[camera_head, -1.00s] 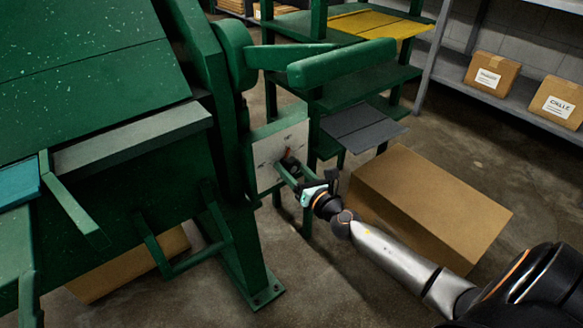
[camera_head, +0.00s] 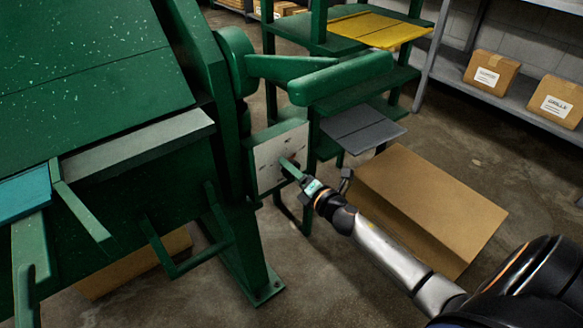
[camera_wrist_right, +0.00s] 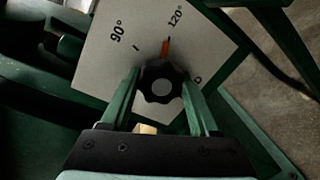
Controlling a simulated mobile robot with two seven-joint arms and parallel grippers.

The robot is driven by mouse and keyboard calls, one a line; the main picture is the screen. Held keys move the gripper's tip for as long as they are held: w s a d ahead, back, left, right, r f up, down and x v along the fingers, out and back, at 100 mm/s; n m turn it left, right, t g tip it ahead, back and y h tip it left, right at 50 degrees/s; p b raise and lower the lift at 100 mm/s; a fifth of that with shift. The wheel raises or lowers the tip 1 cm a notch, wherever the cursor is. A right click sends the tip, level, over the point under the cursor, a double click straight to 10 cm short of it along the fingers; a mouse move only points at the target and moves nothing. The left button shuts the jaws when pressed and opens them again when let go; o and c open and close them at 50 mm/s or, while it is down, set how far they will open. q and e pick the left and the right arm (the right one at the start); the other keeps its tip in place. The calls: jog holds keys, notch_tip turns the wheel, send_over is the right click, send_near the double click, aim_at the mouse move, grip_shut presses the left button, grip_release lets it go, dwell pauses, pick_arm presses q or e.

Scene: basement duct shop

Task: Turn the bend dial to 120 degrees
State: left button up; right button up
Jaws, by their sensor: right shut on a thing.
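The bend dial is a black lobed knob (camera_wrist_right: 161,86) on a pale plate (camera_head: 268,160) at the side of the green machine. In the right wrist view its orange pointer (camera_wrist_right: 166,48) lines up with, or lies very close to, the tick by the 120° mark (camera_wrist_right: 175,17). The 90° mark (camera_wrist_right: 117,31) is to the left. My right gripper (camera_head: 289,165) is shut on the knob, with one green finger on each side. In the head view the gripper hides most of the knob. My left gripper is not in view.
The green machine (camera_head: 85,60) fills the left, with a green bar (camera_head: 340,77) jutting out above the dial. A cardboard box (camera_head: 430,205) stands on the floor beside my right arm. Shelves (camera_head: 450,75) with cartons are behind. The floor at the front is bare.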

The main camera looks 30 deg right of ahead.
jog(key=shift+d+f+m, duration=0.1)
jog(key=shift+d+m, duration=0.05)
jog(key=shift+m, duration=0.25)
jog(key=o, duration=1.1)
jog(key=shift+o, duration=1.2)
jog(key=shift+s, duration=0.1)
jog(key=s+r+p, duration=0.1)
jog(key=s+p, duration=0.1)
jog(key=s, duration=1)
jog(key=shift+s, duration=0.2)
jog(key=shift+d, duration=0.1)
